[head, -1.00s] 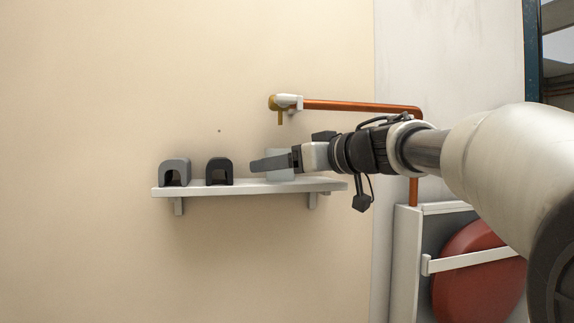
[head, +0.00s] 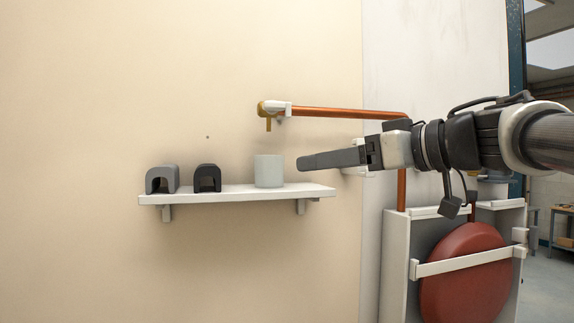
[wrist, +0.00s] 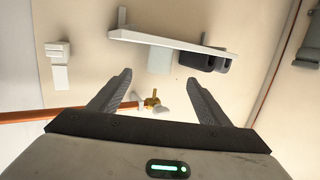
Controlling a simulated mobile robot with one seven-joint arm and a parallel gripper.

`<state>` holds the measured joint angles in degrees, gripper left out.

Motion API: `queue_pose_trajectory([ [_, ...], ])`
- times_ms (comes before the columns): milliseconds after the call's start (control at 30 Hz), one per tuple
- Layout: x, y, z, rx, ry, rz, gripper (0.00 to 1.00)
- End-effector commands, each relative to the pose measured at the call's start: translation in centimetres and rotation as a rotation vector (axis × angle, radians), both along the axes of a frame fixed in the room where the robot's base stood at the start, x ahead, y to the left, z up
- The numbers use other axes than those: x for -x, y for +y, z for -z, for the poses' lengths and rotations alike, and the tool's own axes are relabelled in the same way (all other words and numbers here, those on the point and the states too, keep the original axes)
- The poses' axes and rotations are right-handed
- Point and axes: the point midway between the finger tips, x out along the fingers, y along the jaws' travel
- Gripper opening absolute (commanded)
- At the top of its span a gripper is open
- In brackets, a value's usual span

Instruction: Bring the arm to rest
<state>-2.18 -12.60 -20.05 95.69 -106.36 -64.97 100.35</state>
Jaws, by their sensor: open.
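My gripper (head: 302,163) is in front of the wall, to the right of the shelf's light grey block in the head view. In the wrist view its two fingers (wrist: 160,88) are spread apart with nothing held between them. My arm reaches in from the right side of the head view.
A white shelf (head: 230,196) holds a grey arched piece (head: 162,178), a black arched piece (head: 207,178) and a pale block (head: 269,171). A copper pipe (head: 345,112) with a brass fitting (head: 268,114) runs above. A red round tank (head: 470,275) stands lower right.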

Motion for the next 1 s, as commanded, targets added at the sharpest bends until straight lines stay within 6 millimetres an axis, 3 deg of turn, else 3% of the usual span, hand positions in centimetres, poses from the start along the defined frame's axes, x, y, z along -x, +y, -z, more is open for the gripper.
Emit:
queue_pose_trajectory([
  [300, 1.1, -1.2, -0.4, -0.006, -0.011, 0.006, 0.71],
  [433, 0.3, -1.8, -2.8, -0.056, -0.130, 0.090, 0.71],
  [533, -0.6, -3.9, -5.2, -0.123, -0.267, 0.266, 0.71],
  [633, -1.0, -7.9, -5.0, -0.162, -0.320, 0.523, 0.71],
  [733, -0.4, -11.9, -0.6, -0.138, -0.230, 0.774, 0.71],
  [800, 0.9, -13.6, 4.4, -0.085, -0.101, 0.905, 0.71],
  [900, 3.5, -14.2, 11.6, 0.006, 0.105, 0.998, 0.71],
  [1000, 6.9, -13.3, 18.5, 0.106, 0.316, 1.013, 0.71],
])
